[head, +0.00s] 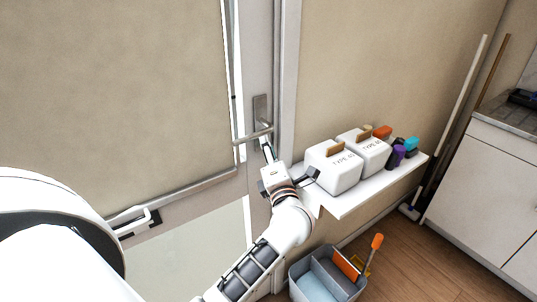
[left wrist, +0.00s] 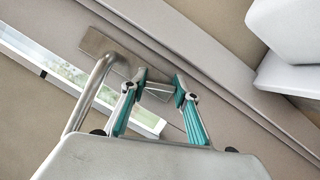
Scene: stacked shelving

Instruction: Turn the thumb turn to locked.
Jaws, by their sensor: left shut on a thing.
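The door's metal lock plate (head: 260,108) carries a lever handle (head: 252,136) that points left in the head view. In the left wrist view, the plate (left wrist: 103,47) and the curved lever (left wrist: 90,92) are to the left of the fingers. My left gripper (head: 267,148) is at the lower end of the plate, just below the lever. In the left wrist view, its teal-padded fingers (left wrist: 160,85) are shut on a small metal piece between the tips, which appears to be the thumb turn (left wrist: 157,92). Its turned position is hard to tell. My right gripper is not in view.
A white shelf (head: 342,203) close to the right of my left wrist holds two white canisters (head: 333,168) and several coloured items. A grey caddy (head: 318,280) stands on the floor below.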

